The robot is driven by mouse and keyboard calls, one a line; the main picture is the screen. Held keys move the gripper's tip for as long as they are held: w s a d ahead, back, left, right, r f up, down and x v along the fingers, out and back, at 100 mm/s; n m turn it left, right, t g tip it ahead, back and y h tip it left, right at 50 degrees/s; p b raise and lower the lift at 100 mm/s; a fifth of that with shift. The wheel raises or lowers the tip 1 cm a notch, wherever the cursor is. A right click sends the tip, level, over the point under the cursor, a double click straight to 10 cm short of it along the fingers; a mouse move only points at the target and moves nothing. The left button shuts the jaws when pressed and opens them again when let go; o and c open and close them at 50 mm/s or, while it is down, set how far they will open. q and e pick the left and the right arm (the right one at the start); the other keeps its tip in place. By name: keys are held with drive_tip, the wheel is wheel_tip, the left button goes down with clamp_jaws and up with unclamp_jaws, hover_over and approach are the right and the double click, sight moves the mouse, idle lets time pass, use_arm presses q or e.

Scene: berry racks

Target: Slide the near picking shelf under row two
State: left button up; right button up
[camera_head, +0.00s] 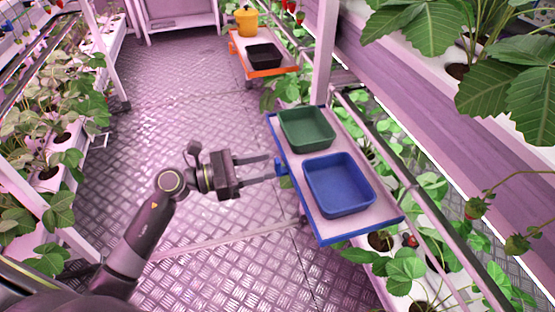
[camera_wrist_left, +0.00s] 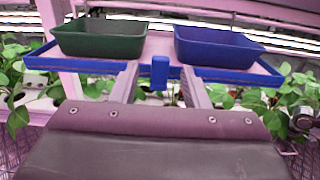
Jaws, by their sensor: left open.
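The near picking shelf (camera_head: 323,223) is a pale tray-like shelf with a blue rim, jutting from the rack on the right of the head view. It carries a green bin (camera_head: 306,129) and a blue bin (camera_head: 338,184). A blue handle (camera_head: 281,167) sticks out from its aisle-side edge; the handle also shows in the left wrist view (camera_wrist_left: 160,72). My left gripper (camera_head: 278,167) is open, with its fingertips at either side of the handle. In the left wrist view the handle stands between the fingers with gaps on both sides. My right gripper is not in view.
A white rack post (camera_head: 323,55) stands behind the near shelf. Strawberry plants line both sides. The metal floor (camera_head: 170,100) of the aisle is clear.

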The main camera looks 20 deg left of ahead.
sight(275, 164)
use_arm(q)
drive_tip(key=shift+x, duration=2.1)
clamp_jaws()
